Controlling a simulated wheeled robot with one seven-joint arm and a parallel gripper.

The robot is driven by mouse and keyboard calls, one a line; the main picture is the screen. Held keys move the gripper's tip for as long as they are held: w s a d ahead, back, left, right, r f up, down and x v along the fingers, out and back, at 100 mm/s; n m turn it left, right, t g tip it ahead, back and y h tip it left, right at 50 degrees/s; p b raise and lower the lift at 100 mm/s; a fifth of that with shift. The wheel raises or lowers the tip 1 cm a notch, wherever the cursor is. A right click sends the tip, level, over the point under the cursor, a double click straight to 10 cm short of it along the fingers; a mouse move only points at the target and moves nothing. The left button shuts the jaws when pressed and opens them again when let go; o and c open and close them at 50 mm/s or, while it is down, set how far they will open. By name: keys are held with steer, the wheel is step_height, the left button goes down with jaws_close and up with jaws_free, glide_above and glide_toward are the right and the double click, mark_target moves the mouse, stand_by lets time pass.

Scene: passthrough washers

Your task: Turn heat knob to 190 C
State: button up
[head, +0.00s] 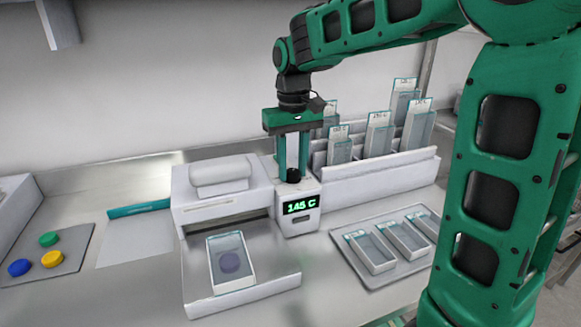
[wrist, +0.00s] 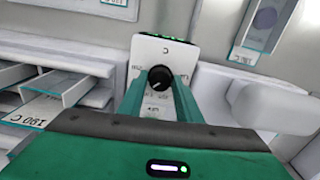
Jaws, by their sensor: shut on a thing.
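The heat knob (head: 293,175) is a small black dial on top of a white control box (head: 299,222). The box's front display (head: 300,205) reads 145 C in green. My gripper (head: 292,168) points straight down over the box, with its fingers around the knob. In the wrist view the black knob (wrist: 159,77) sits between the two green fingertips (wrist: 160,88), which are shut on it. A light pointer mark shows on the knob. The small scale print around it is partly hidden by the fingers and too blurred to read fully.
A white press-like unit (head: 220,185) stands left of the box, with a clear-lidded tray (head: 229,262) in front. A rack of labelled pouches (head: 380,165) stands behind right. A metal tray (head: 385,283) with several empty trays lies at right. Coloured discs (head: 50,258) lie far left.

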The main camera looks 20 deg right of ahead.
mark_target(292, 170)
steer(key=shift+m, duration=1.6)
steer(key=o, duration=1)
steer(key=shift+r, duration=0.15)
step_height(292, 170, up, 10)
steer(key=shift+w+r, duration=0.1)
steer(key=shift+r, duration=0.15)
